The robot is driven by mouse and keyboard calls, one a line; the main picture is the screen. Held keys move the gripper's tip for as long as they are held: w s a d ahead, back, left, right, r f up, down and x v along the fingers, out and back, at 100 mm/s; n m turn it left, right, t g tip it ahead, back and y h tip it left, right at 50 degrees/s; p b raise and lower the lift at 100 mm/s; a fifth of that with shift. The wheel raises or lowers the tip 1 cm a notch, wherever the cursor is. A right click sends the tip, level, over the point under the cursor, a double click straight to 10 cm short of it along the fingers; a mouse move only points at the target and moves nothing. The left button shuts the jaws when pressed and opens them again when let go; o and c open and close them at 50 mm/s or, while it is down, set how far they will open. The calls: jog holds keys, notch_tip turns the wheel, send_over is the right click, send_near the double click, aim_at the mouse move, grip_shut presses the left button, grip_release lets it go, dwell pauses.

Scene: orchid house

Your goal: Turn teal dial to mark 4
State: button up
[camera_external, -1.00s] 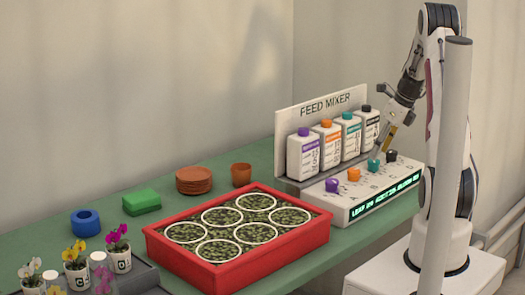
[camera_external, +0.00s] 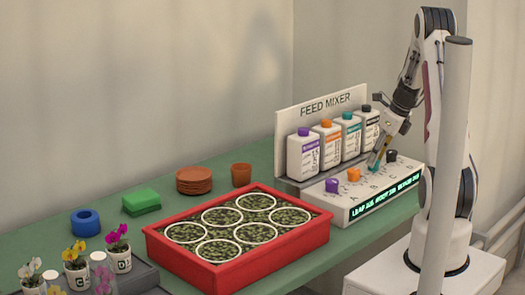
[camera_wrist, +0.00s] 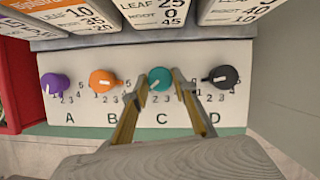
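The teal dial (camera_wrist: 160,79) sits above the letter C on the feed mixer's white panel (camera_wrist: 75,117), with small numbers around it. In the wrist view my gripper (camera_wrist: 157,84) has its two fingers on either side of the teal dial, close against it. Whether both tips touch it I cannot tell. The dial's pale pointer line seems to point to the lower left; the number it meets is too small to read surely.
Purple (camera_wrist: 55,84) and orange (camera_wrist: 103,80) dials are left of the teal one; a black dial (camera_wrist: 224,77) is close on the right. Labelled bottles (camera_external: 303,154) stand behind the dials. A red tray (camera_external: 238,273) of pots is to the left.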

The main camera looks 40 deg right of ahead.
jog(key=shift+n+y, duration=0.3)
jog(key=shift+n, duration=0.2)
jog(key=shift+w+d+n+g+y, duration=0.15)
jog(key=shift+n+g+y, duration=0.2)
jog(key=shift+n, duration=0.85)
jog(key=shift+s+d+n+g+y, duration=0.15)
jog(key=shift+n+y, duration=0.3)
jog(key=shift+n, duration=0.75)
jog(key=shift+w+a, duration=0.1)
jog(key=o, duration=1.1)
jog(key=shift+c, duration=0.2)
jog(key=shift+m, duration=0.3)
